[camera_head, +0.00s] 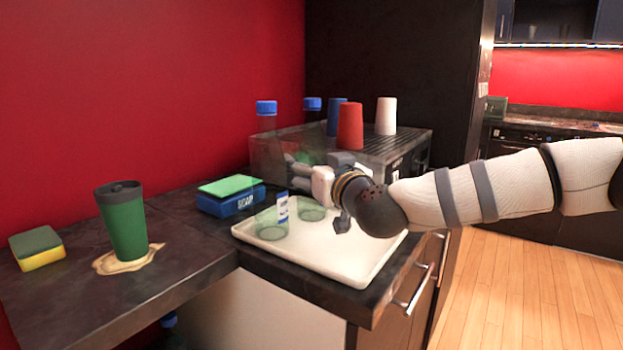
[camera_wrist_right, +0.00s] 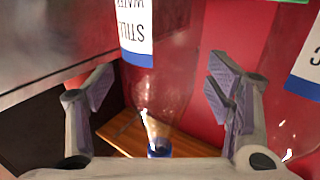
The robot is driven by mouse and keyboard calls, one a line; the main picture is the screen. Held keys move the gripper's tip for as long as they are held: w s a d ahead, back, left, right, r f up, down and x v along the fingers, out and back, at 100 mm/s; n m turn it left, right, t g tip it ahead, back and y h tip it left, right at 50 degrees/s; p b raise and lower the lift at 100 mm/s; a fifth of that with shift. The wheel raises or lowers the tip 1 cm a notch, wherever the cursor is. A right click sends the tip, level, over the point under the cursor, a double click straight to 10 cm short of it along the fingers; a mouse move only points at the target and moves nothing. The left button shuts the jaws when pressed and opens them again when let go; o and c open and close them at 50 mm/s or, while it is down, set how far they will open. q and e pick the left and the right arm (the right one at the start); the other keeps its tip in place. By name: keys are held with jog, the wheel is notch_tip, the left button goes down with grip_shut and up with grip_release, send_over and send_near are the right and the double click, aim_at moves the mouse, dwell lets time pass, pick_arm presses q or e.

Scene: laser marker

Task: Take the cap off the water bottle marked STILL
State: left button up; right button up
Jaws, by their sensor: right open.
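Two clear bottles with blue caps stand upright on a cream tray (camera_head: 330,262): the left bottle (camera_head: 268,150) and the right bottle (camera_head: 312,130). In the right wrist view the STILL bottle (camera_wrist_right: 160,85) appears upside down between my fingers, its white and blue label (camera_wrist_right: 134,30) readable. Its blue cap (camera_wrist_right: 158,148) is on, low in that view. My right gripper (camera_head: 297,167) is open beside the bottles; it also shows in the wrist view (camera_wrist_right: 158,88). The head view does not let me read which bottle is STILL. My left gripper is out of view.
Another labelled bottle (camera_wrist_right: 308,65) is close at the right of the wrist view. A dark machine (camera_head: 385,150) bearing red, blue and white cups stands behind the tray. A green tumbler (camera_head: 124,225) stands in a spill; a sponge (camera_head: 37,248) and blue box (camera_head: 230,202) are left.

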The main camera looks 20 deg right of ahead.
jog(key=shift+w+a, duration=0.1)
jog(key=shift+w, duration=0.5)
jog(key=shift+r, duration=0.1)
jog(key=shift+c, duration=1.1)
jog(key=c, duration=1.4)
jog(key=shift+r, duration=0.15)
